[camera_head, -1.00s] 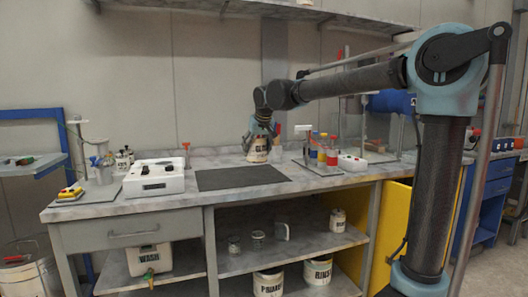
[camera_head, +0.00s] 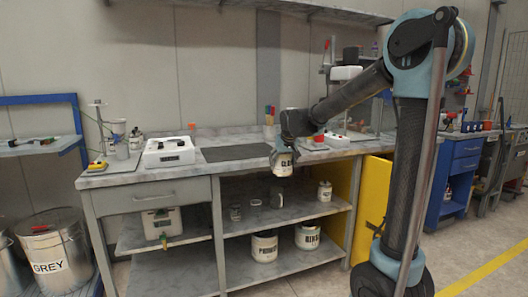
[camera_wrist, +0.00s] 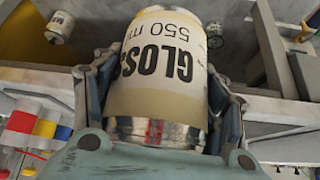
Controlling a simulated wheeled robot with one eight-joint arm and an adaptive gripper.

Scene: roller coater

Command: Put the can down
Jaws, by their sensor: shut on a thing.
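The can (camera_head: 283,168) is cream-labelled with metal ends. In the wrist view the can (camera_wrist: 162,75) shows the words GLOSS and 550 ml. My gripper (camera_head: 281,154) is shut on it, with fingers on both sides of its body. In the head view the can hangs roughly upright in front of the workbench (camera_head: 240,142), just below the worktop edge, over the opening of the upper shelf (camera_head: 250,217). The can appears clear of the shelf, though the exact gap is hard to tell.
The upper shelf holds small jars (camera_head: 235,212), a grey mug-like item (camera_head: 277,197) and a labelled can (camera_head: 325,191). PRIMER (camera_head: 264,247) and RINSE (camera_head: 307,236) pails stand below. A yellow panel (camera_head: 368,205) bounds the right. The dark worktop mat (camera_head: 236,153) is bare.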

